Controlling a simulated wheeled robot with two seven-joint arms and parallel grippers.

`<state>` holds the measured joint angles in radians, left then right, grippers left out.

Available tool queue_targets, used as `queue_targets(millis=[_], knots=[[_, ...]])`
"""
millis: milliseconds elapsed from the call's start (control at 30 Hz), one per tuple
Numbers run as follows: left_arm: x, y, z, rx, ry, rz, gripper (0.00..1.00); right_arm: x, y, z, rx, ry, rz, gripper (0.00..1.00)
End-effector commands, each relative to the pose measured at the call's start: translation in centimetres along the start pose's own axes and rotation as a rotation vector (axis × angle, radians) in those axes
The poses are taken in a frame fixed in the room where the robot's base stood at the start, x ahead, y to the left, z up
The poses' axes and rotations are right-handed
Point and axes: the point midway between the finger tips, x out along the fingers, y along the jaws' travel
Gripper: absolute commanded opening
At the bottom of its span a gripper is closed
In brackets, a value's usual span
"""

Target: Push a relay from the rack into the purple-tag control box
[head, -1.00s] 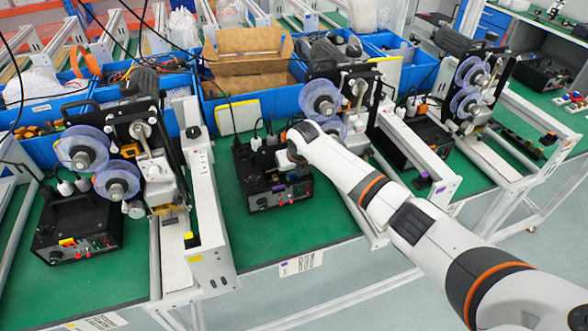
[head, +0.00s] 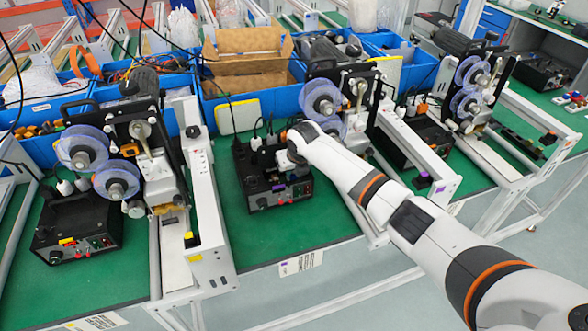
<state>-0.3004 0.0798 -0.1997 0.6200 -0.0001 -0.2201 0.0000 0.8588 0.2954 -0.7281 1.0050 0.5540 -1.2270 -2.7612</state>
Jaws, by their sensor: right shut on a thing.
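The purple-tag control box (head: 262,201) is the black box on the green bench in the middle of the head view, with a small purple tag, red knobs and sockets on its front. My right arm comes in from the lower right. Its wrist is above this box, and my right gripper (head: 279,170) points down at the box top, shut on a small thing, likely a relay. The arm and the box's dark top hide most of the held thing, so I cannot tell whether it touches a socket. I cannot make out the relay rack clearly. My left gripper is not in view.
A similar black box with a yellow tag (head: 78,240) stands at the left, and another black box (head: 424,142) at the right. Coder machines with clear purple reels (head: 322,97) stand close beside the arm. Blue bins (head: 225,112) line the back. Green bench in front of the middle box is clear.

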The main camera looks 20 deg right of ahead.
Motion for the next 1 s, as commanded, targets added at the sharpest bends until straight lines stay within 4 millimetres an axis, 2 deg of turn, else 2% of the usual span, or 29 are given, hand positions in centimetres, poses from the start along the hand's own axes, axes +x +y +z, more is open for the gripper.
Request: queue_targets(millis=[167,200,333,367,733,867,1000], knots=[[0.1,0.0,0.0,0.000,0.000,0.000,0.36,0.2,0.0,0.1,0.000,0.000,0.000,0.00],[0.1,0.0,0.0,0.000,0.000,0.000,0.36,0.2,0.0,0.1,0.000,0.001,0.000,0.24],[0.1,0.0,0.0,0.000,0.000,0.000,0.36,0.2,0.0,0.1,0.000,0.000,0.000,0.45],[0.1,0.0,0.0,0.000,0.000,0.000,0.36,0.2,0.0,0.1,0.000,0.000,0.000,0.48],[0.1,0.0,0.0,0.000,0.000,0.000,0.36,-0.3,0.0,0.0,0.000,0.001,0.000,0.48],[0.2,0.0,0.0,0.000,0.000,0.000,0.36,-1.9,0.1,0.0,-0.002,0.004,0.000,0.48],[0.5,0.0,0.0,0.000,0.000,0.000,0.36,-4.7,0.1,0.0,-0.001,0.005,0.000,0.48]])
